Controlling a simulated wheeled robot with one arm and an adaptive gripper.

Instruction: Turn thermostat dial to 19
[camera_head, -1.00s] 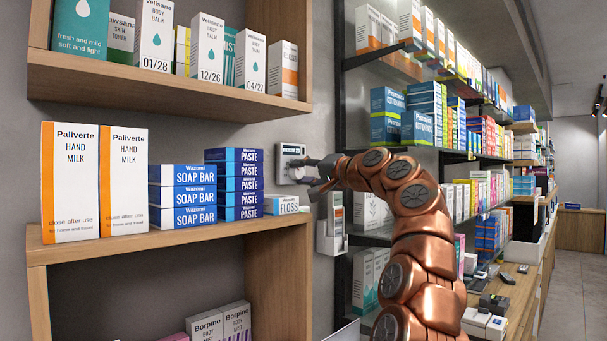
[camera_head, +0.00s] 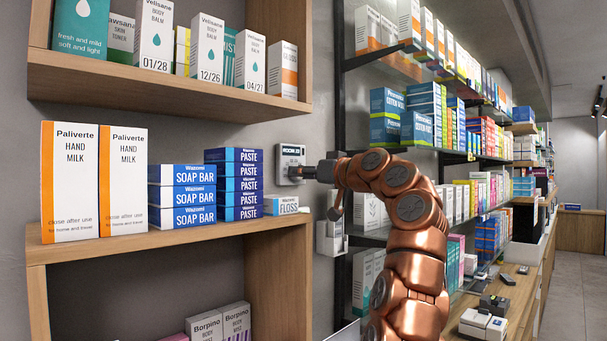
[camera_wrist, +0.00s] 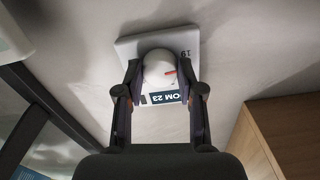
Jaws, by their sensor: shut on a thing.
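The thermostat (camera_head: 291,157) is a pale square box on the grey wall, right of the wooden shelf. Its display reads ROOM 23 in the head view. In the wrist view, the thermostat (camera_wrist: 128,47) has a round white dial (camera_wrist: 158,68) with a red mark on its right side. The number 19 shows near the plate's upper right, above and right of that mark. My gripper (camera_wrist: 159,88) is shut on the dial, one finger on each side. In the head view my gripper (camera_head: 308,172) reaches it from the right and hides the dial.
The wooden shelf (camera_head: 180,233) with soap, paste and floss boxes stands close to the left. A white wall unit (camera_head: 330,235) hangs just below my wrist. Stocked glass shelves (camera_head: 465,155) lie behind my arm on the right.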

